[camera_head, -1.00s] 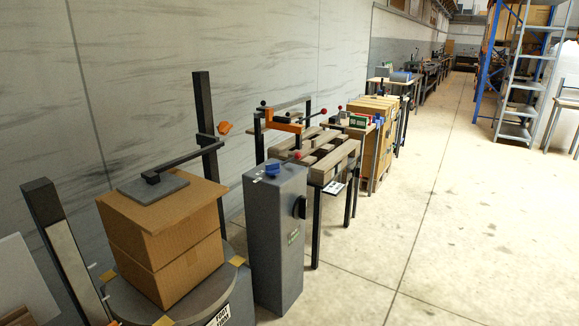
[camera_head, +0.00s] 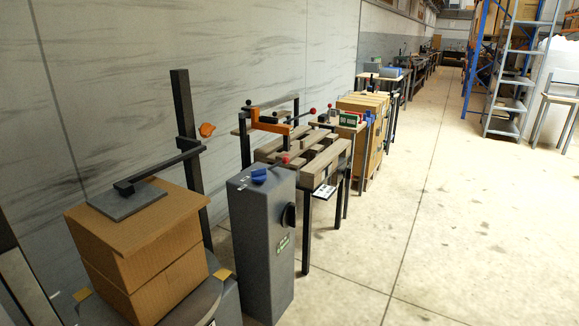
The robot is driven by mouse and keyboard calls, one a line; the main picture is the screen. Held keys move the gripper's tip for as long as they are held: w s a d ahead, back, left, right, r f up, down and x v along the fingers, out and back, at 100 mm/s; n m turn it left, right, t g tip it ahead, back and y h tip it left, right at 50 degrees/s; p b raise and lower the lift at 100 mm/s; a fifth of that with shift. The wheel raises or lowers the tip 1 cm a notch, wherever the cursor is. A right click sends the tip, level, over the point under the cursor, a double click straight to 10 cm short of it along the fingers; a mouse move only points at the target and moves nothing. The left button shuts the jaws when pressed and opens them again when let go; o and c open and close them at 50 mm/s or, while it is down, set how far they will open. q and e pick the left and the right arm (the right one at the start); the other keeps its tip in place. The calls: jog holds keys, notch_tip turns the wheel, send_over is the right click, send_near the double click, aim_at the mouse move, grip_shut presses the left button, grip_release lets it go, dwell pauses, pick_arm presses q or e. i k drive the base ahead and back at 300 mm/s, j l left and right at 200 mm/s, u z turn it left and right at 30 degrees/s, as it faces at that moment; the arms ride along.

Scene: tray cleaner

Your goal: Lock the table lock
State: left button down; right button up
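Neither of my grippers is in view. A dark-legged table (camera_head: 306,238) with wooden slats on top stands in the middle, beyond a grey cabinet. At its far side is an orange bracket (camera_head: 271,127) with a dark bar, and a red knob (camera_head: 313,111) shows at the right end of a lever there. Another red knob (camera_head: 286,159) shows at the near edge of the slats, just behind the cabinet. I cannot tell which part is the table lock or whether it is locked.
The grey cabinet (camera_head: 262,240) has a blue part on top and a black knob on its side. A cardboard box (camera_head: 140,240) sits on a round base at the left, by a dark post (camera_head: 184,115). Open floor (camera_head: 450,220) lies to the right.

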aim_at(285, 160)
jog(key=i+l+u, duration=0.1)
jog(key=i+l, duration=0.3)
jog(key=i+l+u, duration=0.15)
jog(key=i+l, duration=0.2)
jog(key=i+l+u, duration=0.1)
jog(key=i+l, duration=0.25)
jog(key=l, duration=0.15)
jog(key=i+l+u, duration=0.1)
jog(key=i+l, duration=0.2)
jog(key=l, duration=0.15)
jog(key=i+l+u, duration=0.1)
jog(key=i+l, duration=0.25)
jog(key=l, duration=0.15)
jog(key=i+l+u, duration=0.15)
jog(key=l, duration=0.4)
jog(key=i+l+u, duration=0.1)
jog(key=i+l, duration=0.3)
jog(key=l, duration=0.15)
jog(key=i+l+u, duration=0.1)
jog(key=i+l, duration=0.15)
jog(key=l, duration=0.35)
